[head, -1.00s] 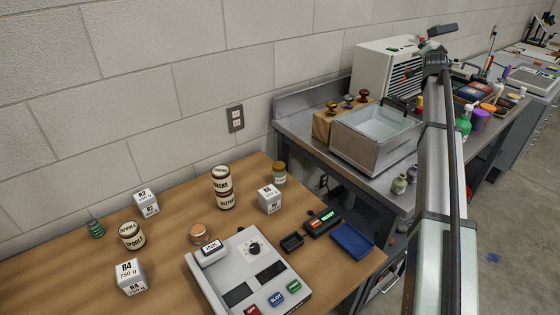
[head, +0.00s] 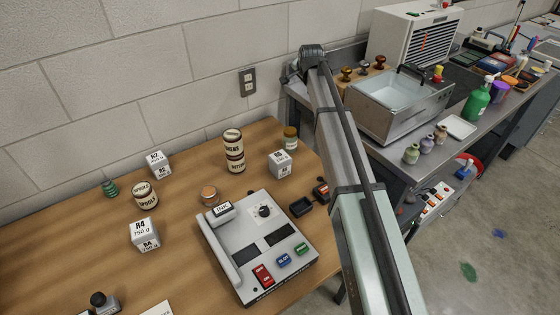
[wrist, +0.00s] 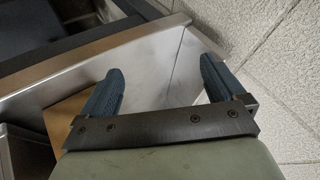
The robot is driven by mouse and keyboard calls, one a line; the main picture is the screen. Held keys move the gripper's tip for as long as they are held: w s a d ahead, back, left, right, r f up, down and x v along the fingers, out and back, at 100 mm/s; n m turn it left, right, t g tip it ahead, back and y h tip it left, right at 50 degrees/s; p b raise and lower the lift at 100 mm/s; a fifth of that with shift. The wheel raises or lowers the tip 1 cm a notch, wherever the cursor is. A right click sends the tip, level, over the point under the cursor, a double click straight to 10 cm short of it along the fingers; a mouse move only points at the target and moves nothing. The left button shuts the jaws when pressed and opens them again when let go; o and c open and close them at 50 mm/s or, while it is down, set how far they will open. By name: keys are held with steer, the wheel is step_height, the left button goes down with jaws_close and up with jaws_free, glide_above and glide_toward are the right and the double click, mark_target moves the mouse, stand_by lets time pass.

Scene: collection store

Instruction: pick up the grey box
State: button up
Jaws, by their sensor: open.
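No box in view is plainly grey, so I cannot tell which one is meant. Pale cube boxes with black lettering stand on the wooden table in the head view: the R4 box (head: 145,234) at front left, the R2 box (head: 159,163) near the wall, and another pale box (head: 280,164) at right. A small pale INK box (head: 222,210) sits on the grey control machine (head: 246,290). My gripper (wrist: 161,65) is open and empty in the wrist view, over bare metal and away from these boxes. In the head view only my arm shows clearly.
The steel bench at right holds a metal basin (head: 388,122) and a green spray bottle (head: 477,101). The block wall rises behind.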

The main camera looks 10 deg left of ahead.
steer(key=s+f+n+g, duration=0.2)
steer(key=s+f+n, duration=0.2)
steer(key=s, duration=0.6)
steer(key=n+g+y, duration=0.2)
steer(key=n, duration=1)
glide_toward(280, 163)
steer(key=w+d, duration=0.1)
steer(key=shift+w+x, duration=0.15)
steer(key=shift+x, duration=3.35)
steer(key=shift+w+x, duration=0.15)
steer(key=shift+x, duration=3.35)
steer(key=shift+a+r, duration=0.1)
steer(key=shift+r, duration=0.15)
steer(key=shift+c, duration=0.4)
steer(key=c, duration=1.1)
